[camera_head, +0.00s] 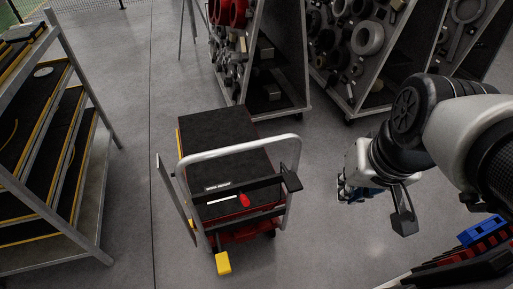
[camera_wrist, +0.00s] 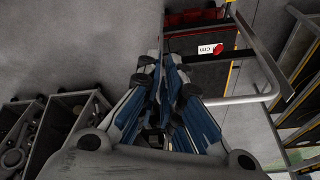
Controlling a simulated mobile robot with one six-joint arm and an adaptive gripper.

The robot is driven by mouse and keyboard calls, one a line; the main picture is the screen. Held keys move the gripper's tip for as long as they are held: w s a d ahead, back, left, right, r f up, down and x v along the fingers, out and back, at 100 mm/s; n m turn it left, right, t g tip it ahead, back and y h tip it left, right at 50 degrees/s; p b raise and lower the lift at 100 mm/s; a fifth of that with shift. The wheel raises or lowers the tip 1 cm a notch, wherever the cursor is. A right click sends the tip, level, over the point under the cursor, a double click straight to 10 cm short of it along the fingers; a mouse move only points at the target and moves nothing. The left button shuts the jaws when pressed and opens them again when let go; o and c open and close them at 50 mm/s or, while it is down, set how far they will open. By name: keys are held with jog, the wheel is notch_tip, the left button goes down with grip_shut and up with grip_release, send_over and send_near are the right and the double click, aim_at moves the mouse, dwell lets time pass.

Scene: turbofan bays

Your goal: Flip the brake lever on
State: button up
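A wheeled cart (camera_head: 216,140) with a dark top and a grey push handle stands mid-floor in the head view. A yellow pedal-like lever (camera_head: 222,263) sticks out low at the cart's near end. A red piece (camera_head: 244,200) with a white strip lies just behind the handle. It also shows in the wrist view (camera_wrist: 217,48), beside a white label. I cannot tell for sure which part is the brake lever. My gripper (camera_head: 345,190) is right of the cart, apart from it. In the wrist view my gripper's blue fingers (camera_wrist: 160,65) lie close together; their opening is unclear. Nothing shows held.
A shelf rack (camera_head: 105,130) with dark, yellow-edged trays stands at the left. Slanted racks of round engine parts (camera_head: 368,38) stand at the back. A blue and red item (camera_head: 482,232) is at the lower right. Bare floor (camera_head: 330,245) lies right of the cart.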

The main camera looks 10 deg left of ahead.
aim_at(245, 200)
jog(key=shift+n+g+y, duration=0.3)
jog(key=shift+n+g, duration=0.2)
jog(key=shift+n, duration=0.1)
jog(key=w+a, duration=0.2)
jog(key=w+a+p, duration=0.1)
jog(key=w+a, duration=0.1)
jog(key=w, duration=0.1)
jog(key=w+a+f, duration=0.1)
jog(key=w+a, duration=0.1)
jog(key=shift+w+a, duration=0.2)
jog(key=shift+w, duration=0.05)
grip_shut()
jog(key=w+a+f+n+g+p, duration=0.1)
jog(key=w+a+f, duration=0.3)
jog(key=a+f, duration=0.3)
jog(key=w+a+f+n+g+p, duration=0.1)
jog(key=w+a+f, duration=0.4)
jog(key=a, duration=0.5)
notch_tip(245, 200, down, 2)
jog(key=shift+w+a+f+p, duration=0.15)
jog(key=shift+a+p, duration=0.1)
jog(key=shift+p, duration=0.45)
jog(key=f+b, duration=0.1)
jog(key=f, duration=0.3)
jog(key=s+f+b, duration=0.1)
jog(key=f, duration=0.3)
jog(key=s+a+f+b, duration=0.1)
jog(key=f, duration=0.3)
jog(key=shift+s+f+b, duration=0.15)
jog(key=shift+f+b, duration=0.25)
